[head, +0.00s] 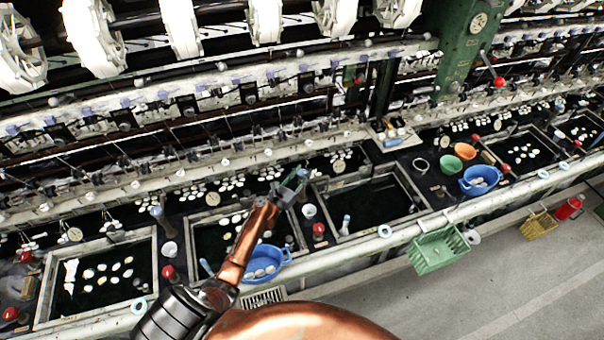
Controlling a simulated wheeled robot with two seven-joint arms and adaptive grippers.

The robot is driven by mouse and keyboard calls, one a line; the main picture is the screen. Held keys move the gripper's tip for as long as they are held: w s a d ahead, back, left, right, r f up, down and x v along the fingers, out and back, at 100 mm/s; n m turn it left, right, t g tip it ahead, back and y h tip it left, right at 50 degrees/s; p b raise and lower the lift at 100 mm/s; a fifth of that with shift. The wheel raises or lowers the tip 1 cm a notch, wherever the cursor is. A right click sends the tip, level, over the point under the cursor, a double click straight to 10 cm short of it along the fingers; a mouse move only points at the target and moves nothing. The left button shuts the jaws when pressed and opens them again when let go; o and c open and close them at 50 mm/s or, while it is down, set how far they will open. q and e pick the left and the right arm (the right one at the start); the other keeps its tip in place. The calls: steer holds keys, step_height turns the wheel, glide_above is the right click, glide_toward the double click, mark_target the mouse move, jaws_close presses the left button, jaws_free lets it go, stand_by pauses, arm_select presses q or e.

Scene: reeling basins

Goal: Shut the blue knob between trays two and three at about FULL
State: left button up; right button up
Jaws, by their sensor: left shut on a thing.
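My left gripper (300,178) reaches in on a copper arm from the bottom. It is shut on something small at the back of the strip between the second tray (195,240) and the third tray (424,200). The blue knob would be at this spot. The gripper covers most of it, so its turn angle and any FULL mark cannot be read. The second tray holds white cocoons and is partly behind my arm. The third tray has dark water with few cocoons. My right gripper is not in view.
On the strip between these trays stand a red ball knob (319,229) and a white cup (309,211). A blue basin (264,263) sits at the second tray's front. A green basket (438,250) hangs on the front rail. Reeling machinery fills the back.

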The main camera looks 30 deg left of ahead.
arm_select(q)
steer(key=shift+f+m+h+b, duration=0.1)
steer(key=shift+m+h+b, duration=1.05)
steer(key=shift+h, duration=0.65)
steer(key=shift+g, duration=0.3)
steer(key=o, duration=1.2)
steer(key=shift+w, duration=0.1)
steer(key=v, duration=1.2)
